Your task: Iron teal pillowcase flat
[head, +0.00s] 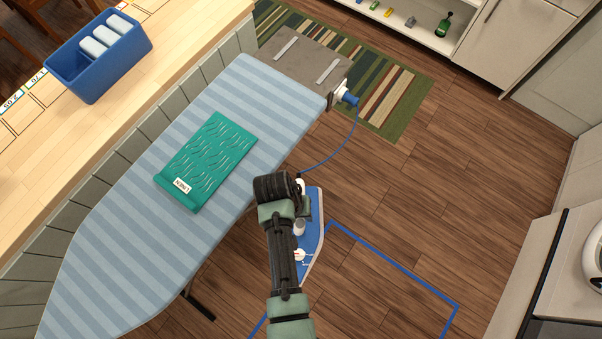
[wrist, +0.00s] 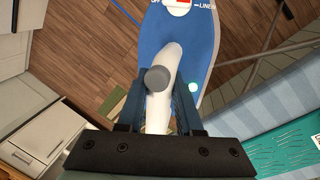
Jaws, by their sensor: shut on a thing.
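The teal pillowcase (head: 213,158) lies on the blue-striped ironing board (head: 120,240). Wavy light crease lines run across it, and a white tag sits at its near end. My gripper (head: 300,205) is shut on the handle of the blue and white iron (head: 317,225), to the right of the board and apart from the pillowcase. In the wrist view the iron (wrist: 208,38) shows a dial with OFF and LINEN marks, and its white handle is between my fingers (wrist: 160,100). The pillowcase (wrist: 290,150) shows at lower right there. The soleplate is hidden.
A grey metal rest (head: 300,62) adjoins the board's far end, with a blue plug (head: 348,97) and cord beside it. A blue bin (head: 97,55) with white rolls stands on the wooden counter (head: 50,125) at left. Blue tape (head: 400,270) marks the floor at right.

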